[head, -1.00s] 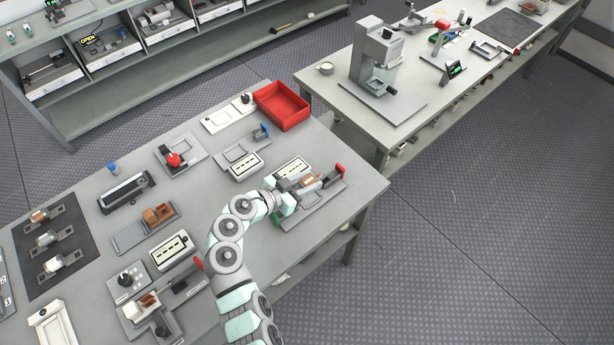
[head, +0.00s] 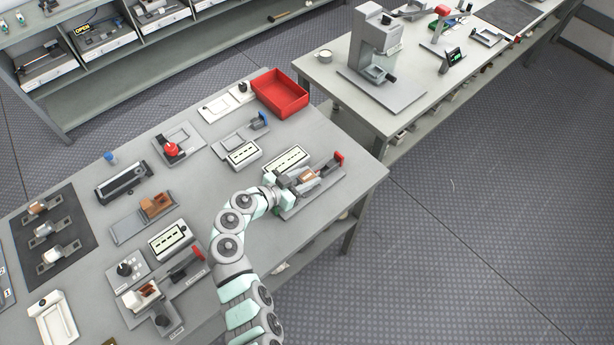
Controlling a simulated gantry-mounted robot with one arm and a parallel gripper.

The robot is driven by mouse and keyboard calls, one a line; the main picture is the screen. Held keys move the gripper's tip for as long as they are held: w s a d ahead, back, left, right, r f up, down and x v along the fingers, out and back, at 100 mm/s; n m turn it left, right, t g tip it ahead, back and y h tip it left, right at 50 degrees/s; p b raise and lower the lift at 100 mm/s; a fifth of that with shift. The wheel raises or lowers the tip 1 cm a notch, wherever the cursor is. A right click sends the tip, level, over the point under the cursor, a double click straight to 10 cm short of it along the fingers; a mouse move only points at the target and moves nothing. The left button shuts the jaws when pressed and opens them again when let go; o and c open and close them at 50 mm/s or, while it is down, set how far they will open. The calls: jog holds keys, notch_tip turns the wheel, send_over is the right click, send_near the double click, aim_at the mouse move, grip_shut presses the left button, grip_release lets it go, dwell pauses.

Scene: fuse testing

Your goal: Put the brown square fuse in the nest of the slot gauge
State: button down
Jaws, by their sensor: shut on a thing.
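My gripper (head: 296,182) is at the right end of the near table, over a grey gauge-like fixture (head: 327,184) with a red end piece. Its jaws are shut on a small brown fuse (head: 309,176), which sits low at the middle of this fixture. The jaws partly hide the fuse and the fixture's left part. I cannot tell whether the fuse touches the nest or is just above it. I take this fixture to be the slot gauge; its label is not readable.
A white display box (head: 287,159) stands just behind the fixture. A red bin (head: 279,92) is at the table's back corner. Another brown block (head: 157,204) sits on a grey fixture to the left. A black mat (head: 72,228) holds several fuses. The table's right edge is close.

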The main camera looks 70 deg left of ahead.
jog(key=shift+f+b, duration=0.7)
jog(key=shift+b, duration=0.15)
jog(key=c, duration=0.9)
grip_release()
jog(key=shift+s, duration=0.15)
